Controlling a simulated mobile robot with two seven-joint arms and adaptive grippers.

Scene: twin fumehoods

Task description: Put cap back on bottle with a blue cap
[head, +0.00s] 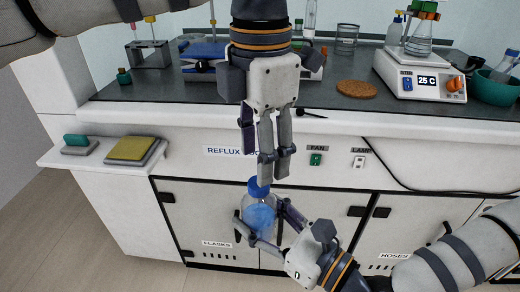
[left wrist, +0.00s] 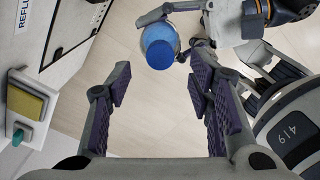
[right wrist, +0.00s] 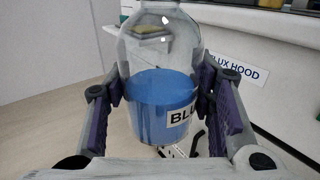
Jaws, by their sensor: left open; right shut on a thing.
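A clear bottle (head: 260,218) holds blue liquid and is roughly upright in front of the cabinet. A blue cap (head: 258,187) is at its top, seen from above in the left wrist view (left wrist: 160,52); whether it is fully seated I cannot tell. My right gripper (head: 263,222) is shut around the bottle's body. The right wrist view shows the bottle (right wrist: 160,105) between the fingers, with part of a label starting "BLU"; its top is out of frame. My left gripper (head: 274,168) is open and empty, just above the cap, pointing down.
The hood's counter (head: 310,97) is behind, with a hotplate (head: 428,84), a cork ring (head: 356,89) and a teal bowl (head: 492,88). A side shelf (head: 85,160) at left holds a yellow sponge (head: 133,149). The floor (head: 80,240) at left is clear.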

